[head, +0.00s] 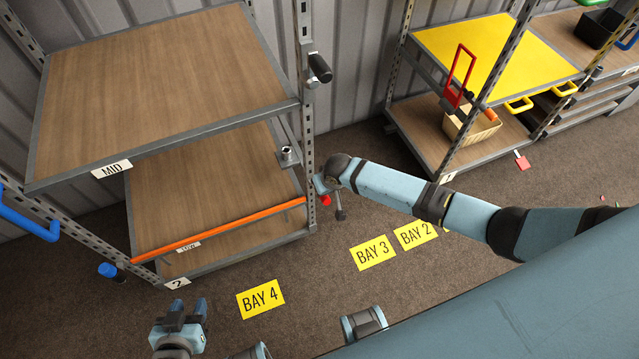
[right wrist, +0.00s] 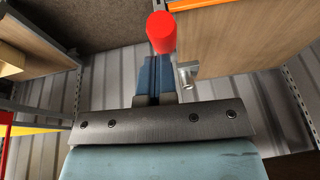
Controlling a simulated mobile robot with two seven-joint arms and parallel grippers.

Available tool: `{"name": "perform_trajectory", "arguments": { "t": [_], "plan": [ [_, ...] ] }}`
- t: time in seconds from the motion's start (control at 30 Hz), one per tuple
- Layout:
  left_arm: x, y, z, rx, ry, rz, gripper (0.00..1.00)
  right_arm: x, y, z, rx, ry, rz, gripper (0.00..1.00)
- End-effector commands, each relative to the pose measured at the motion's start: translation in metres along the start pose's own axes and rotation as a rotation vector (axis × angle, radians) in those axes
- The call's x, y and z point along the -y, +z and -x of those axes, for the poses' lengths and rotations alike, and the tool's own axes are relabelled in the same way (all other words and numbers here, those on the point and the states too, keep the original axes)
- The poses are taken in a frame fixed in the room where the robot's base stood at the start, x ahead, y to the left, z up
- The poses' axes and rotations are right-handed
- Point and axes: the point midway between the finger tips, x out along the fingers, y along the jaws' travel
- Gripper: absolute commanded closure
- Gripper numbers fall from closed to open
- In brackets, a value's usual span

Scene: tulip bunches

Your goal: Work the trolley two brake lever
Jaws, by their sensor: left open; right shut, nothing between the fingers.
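Trolley two (head: 215,262) is the grey-framed rack at the left, with wooden shelves and a "2" label on its lower front. A red-tipped lever (head: 325,200), seemingly its brake lever, is low by the right front post. My right gripper (head: 320,186) is beside it, shut and empty. In the right wrist view the red grip (right wrist: 161,32) lies just beyond the shut blue fingertips (right wrist: 154,62); whether they touch, I cannot tell. My left gripper (head: 187,311) is open and empty, low in front of the trolley.
An orange bar (head: 220,230) crosses the lower shelf front. A blue-ended part (head: 108,270) is at the left post. Floor signs BAY 4 (head: 261,299), BAY 3 (head: 373,252) and BAY 2 (head: 415,234) lie on open floor. A yellow-topped rack (head: 480,50) is at the right.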

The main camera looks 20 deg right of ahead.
Motion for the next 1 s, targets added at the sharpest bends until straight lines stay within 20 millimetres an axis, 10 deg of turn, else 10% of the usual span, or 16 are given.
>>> {"name": "perform_trajectory", "arguments": {
  "t": [1.0],
  "plan": [
    [-0.005,0.066,-0.058,-0.007,0.013,0.041,0.57,-0.013,0.059,-0.087,-0.855,0.000,0.054,1.00]
  ]
}}
